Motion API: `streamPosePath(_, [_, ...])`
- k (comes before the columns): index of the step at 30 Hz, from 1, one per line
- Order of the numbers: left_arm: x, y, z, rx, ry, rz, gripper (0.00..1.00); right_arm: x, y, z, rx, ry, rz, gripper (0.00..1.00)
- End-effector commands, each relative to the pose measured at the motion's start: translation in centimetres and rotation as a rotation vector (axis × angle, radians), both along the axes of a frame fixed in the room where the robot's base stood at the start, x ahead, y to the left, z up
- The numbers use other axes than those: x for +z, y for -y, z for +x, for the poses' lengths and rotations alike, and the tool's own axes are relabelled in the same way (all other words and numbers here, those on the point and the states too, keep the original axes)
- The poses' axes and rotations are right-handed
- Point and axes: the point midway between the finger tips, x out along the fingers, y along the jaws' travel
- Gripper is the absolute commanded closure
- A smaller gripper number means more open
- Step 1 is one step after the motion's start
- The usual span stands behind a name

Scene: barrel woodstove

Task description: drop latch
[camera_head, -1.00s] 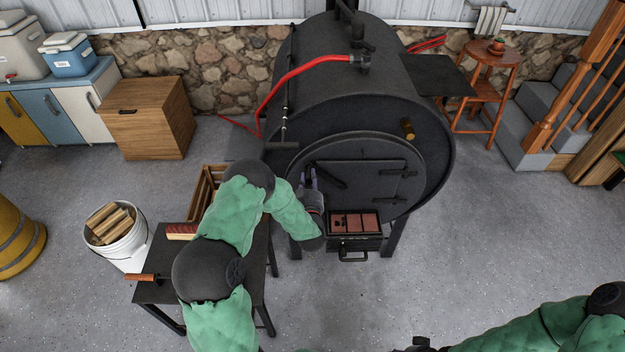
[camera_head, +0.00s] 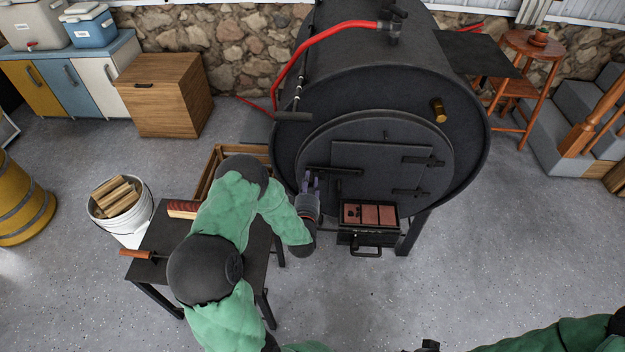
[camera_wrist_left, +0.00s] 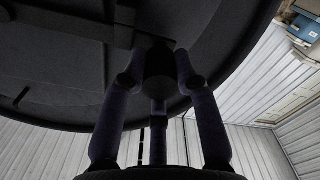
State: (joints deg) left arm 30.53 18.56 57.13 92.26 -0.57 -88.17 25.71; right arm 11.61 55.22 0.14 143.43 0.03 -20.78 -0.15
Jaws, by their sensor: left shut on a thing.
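The latch (camera_head: 338,170) is a dark bar on the left side of the square stove door (camera_head: 385,168). It lies about level across the door's left edge. My left gripper (camera_head: 310,180) is at the bar's left end, at the rim of the round stove front. In the left wrist view, the fingers of my left gripper (camera_wrist_left: 160,75) are closed around a dark block-like end of the latch (camera_wrist_left: 160,60). The bar (camera_wrist_left: 65,22) runs left from there. Only a dark tip of my right gripper (camera_head: 430,346) shows at the bottom edge of the head view.
An ash drawer (camera_head: 368,216) with reddish bricks sticks out below the door. A black side table (camera_head: 160,262) stands left of the stove, with a white log bucket (camera_head: 122,212) beside it. Open floor lies in front of the stove.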

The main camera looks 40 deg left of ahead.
Motion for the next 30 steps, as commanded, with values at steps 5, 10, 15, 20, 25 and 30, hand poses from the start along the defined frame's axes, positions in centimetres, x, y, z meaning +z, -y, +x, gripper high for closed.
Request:
streamPosePath(5, [-0.60,-0.17,-0.01,0.003,0.026,-0.032,1.00,-0.72,-0.01,-0.02,0.000,0.000,0.000,0.60])
streamPosePath(10, [-0.74,-0.16,-0.04,0.004,0.031,-0.043,1.00,-0.81,0.00,-0.02,0.000,0.000,0.000,0.60])
streamPosePath(15, [-0.80,-0.14,-0.07,0.003,0.029,-0.045,1.00,-0.79,0.00,-0.01,0.000,0.000,0.000,0.60])
streamPosePath(20, [-0.87,-0.14,-0.09,0.004,0.027,-0.045,0.64,-0.80,0.00,-0.01,0.000,0.000,0.000,0.60])
streamPosePath(25, [-0.86,-0.09,-0.07,0.003,0.028,-0.045,0.45,-0.80,0.00,0.00,0.000,0.000,0.000,0.60])
streamPosePath(30, [-0.82,-0.06,-0.06,0.001,0.028,-0.044,0.45,-0.80,0.00,0.00,0.000,0.000,0.000,0.60])
